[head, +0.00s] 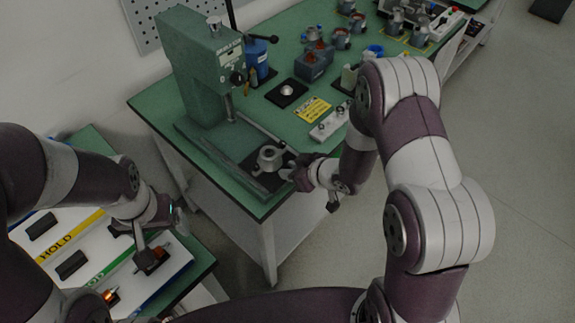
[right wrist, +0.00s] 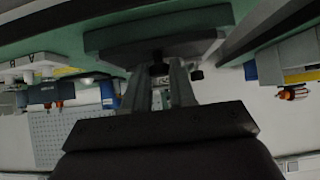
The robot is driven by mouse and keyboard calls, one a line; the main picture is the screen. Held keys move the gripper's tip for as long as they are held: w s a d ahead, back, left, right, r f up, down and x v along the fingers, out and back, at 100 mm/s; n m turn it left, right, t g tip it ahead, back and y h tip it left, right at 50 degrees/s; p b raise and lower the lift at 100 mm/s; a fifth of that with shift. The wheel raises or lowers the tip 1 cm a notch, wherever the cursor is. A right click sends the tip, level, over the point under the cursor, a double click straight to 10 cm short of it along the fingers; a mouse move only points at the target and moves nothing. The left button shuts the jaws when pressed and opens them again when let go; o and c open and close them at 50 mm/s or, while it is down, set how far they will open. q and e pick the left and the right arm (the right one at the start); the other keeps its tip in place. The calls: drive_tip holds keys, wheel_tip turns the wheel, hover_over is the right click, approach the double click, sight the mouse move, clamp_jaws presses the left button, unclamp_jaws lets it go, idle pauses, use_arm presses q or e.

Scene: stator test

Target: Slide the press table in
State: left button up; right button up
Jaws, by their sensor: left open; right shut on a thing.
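The green press (head: 205,65) stands at the back left of the green bench. Its sliding press table (head: 248,165) is a dark plate between rails at the bench's front edge, out in front of the press column. A grey round part (head: 269,157) sits on it. My right gripper (head: 290,172) is at the front of the press table, shut on what looks like its front handle. In the right wrist view the fingers (right wrist: 163,85) close on a small dark knob (right wrist: 158,68) under a grey plate. My left gripper (head: 142,245) is open over the white panel at the lower left.
On the bench, a white switch box (head: 330,123), a yellow label (head: 313,108) and a black pad (head: 286,93) lie right of the press. Several motor parts stand farther back. The floor at right is clear.

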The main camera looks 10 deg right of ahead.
sight(265, 151)
drive_tip(key=w+a, duration=0.5)
drive_tip(key=w, duration=0.2)
drive_tip(key=w+a, duration=0.3)
drive_tip(key=w, duration=0.1)
drive_tip(key=shift+w+a, duration=0.1)
drive_tip(key=shift+a, duration=0.2)
drive_tip(key=o, duration=0.5)
drive_tip(key=shift+s+d+r+p, duration=0.25)
drive_tip(key=shift+r+p, duration=0.1)
drive_tip(key=shift+p, duration=0.2)
drive_tip(key=p+v, duration=0.3)
drive_tip(key=v, duration=0.2)
drive_tip(key=shift+s, duration=0.1)
